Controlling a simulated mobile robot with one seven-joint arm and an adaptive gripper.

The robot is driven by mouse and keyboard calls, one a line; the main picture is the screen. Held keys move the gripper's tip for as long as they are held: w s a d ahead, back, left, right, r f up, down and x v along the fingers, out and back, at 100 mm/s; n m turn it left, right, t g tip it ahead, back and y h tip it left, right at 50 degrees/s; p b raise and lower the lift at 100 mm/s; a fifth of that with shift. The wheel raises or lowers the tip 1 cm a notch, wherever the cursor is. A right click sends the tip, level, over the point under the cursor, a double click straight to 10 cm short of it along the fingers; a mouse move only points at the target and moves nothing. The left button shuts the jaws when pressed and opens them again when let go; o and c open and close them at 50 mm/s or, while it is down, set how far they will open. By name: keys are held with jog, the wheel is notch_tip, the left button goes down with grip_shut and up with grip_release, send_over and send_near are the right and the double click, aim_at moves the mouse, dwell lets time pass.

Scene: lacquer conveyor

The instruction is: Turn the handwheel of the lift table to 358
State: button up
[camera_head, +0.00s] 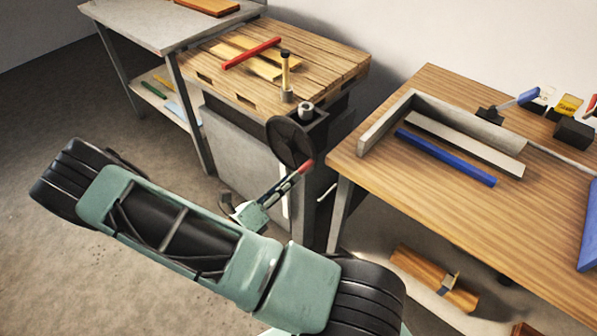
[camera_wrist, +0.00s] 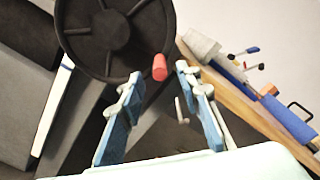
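The dark spoked handwheel (camera_head: 289,141) is on the front side of the lift table with the thick wooden top (camera_head: 335,66). It fills the upper left of the wrist view (camera_wrist: 112,37). Its red handle knob (camera_wrist: 160,67) is at the wheel's lower right rim and also shows in the head view (camera_head: 307,166). My gripper (camera_wrist: 158,76) is open, with blue-grey fingers apart on either side of the line to the knob. In the head view my gripper (camera_head: 297,177) points at the knob. I cannot tell whether the fingers touch it. No readable number shows.
A red bar (camera_head: 251,53) and an upright brass-coloured piece (camera_head: 285,72) are on the wooden top. A wooden table (camera_head: 440,205) with a blue bar (camera_head: 445,157) stands close at the right. A grey bench (camera_head: 150,32) stands at the left. Open floor lies at the left.

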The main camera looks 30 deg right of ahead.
jog(key=v, duration=0.5)
jog(key=shift+s+a, duration=0.1)
jog(key=shift+a, duration=0.2)
